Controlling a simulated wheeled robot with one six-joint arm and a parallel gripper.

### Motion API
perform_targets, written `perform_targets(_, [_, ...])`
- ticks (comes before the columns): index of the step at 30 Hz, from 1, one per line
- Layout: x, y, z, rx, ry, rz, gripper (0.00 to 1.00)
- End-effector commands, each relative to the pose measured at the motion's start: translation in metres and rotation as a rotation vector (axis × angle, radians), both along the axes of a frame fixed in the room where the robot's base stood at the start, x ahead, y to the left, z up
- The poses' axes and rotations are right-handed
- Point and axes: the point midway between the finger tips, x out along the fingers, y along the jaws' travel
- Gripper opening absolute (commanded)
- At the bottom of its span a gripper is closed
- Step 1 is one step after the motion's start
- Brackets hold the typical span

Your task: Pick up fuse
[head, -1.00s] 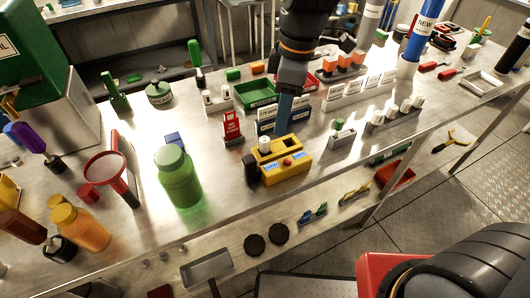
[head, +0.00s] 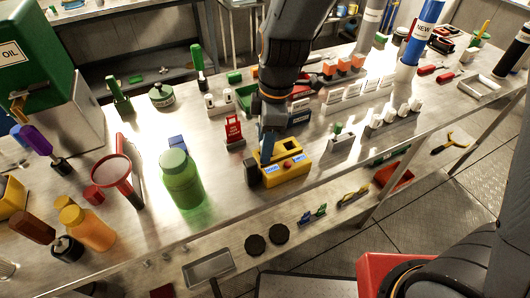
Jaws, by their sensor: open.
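A yellow tester box (head: 286,173) with blue labels and a red button sits on the metal bench. My gripper (head: 266,157) is open and points down at the left part of the tester's top. Its fingers cover the spot where a short white cylinder, possibly the fuse, stood a second ago. I cannot tell whether the fingers touch it. Similar small white cylinders stand in a rack (head: 396,120) to the right. A small holder (head: 341,138) with a green-topped piece stands between the tester and that rack.
A green bottle (head: 181,180) stands left of the tester, and a red tag stand (head: 234,132) just behind it. The bench front edge is close to the tester.

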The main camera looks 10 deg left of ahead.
Motion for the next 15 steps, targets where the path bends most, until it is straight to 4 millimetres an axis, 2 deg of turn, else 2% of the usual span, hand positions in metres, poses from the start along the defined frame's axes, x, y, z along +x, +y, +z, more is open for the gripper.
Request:
perform_targets(6, [0.0000, 0.0001, -0.0006, 0.000, 0.000, 0.000, 0.42])
perform_targets(13, [0.0000, 0.0000, -0.0004, 0.000, 0.000, 0.000, 0.03])
perform_targets(15, [0.0001, 0.0001, -0.0003, 0.000, 0.000, 0.000, 0.00])
